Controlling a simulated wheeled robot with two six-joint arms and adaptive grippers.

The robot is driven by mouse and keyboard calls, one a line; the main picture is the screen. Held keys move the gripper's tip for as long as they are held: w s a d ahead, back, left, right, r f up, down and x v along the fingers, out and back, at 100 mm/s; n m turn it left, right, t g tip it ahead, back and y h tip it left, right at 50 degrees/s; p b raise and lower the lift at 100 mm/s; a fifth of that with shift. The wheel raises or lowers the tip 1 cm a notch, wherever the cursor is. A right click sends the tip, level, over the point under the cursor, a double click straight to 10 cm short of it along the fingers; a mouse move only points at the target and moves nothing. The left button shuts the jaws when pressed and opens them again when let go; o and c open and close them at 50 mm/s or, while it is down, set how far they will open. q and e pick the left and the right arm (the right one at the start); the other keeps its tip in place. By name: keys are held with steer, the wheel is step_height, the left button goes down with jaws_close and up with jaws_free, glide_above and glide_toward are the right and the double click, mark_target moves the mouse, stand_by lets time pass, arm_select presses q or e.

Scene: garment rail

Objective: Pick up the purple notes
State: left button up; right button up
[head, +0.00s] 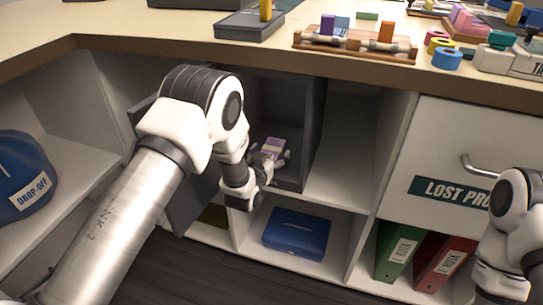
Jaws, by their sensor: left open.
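The purple notes (273,145) are a small, pale purple block inside an open dark grey compartment below the counter. My left gripper (268,158) reaches into the mouth of this compartment and is open. Its fingers are right at the notes and hide their lower part. I cannot tell whether they touch the notes. My right arm shows at the right edge, but its gripper is out of the picture.
The dark compartment (315,125) has close side walls. A blue case (296,233) lies on the shelf below. Green (396,250) and red binders (445,262) stand at lower right. The counter (185,32) above carries a wooden rack (355,43) and small items.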

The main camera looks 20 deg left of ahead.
arm_select(q)
steer(key=shift+s, duration=0.1)
steer(key=c, duration=1.2)
steer(key=shift+r, duration=0.1)
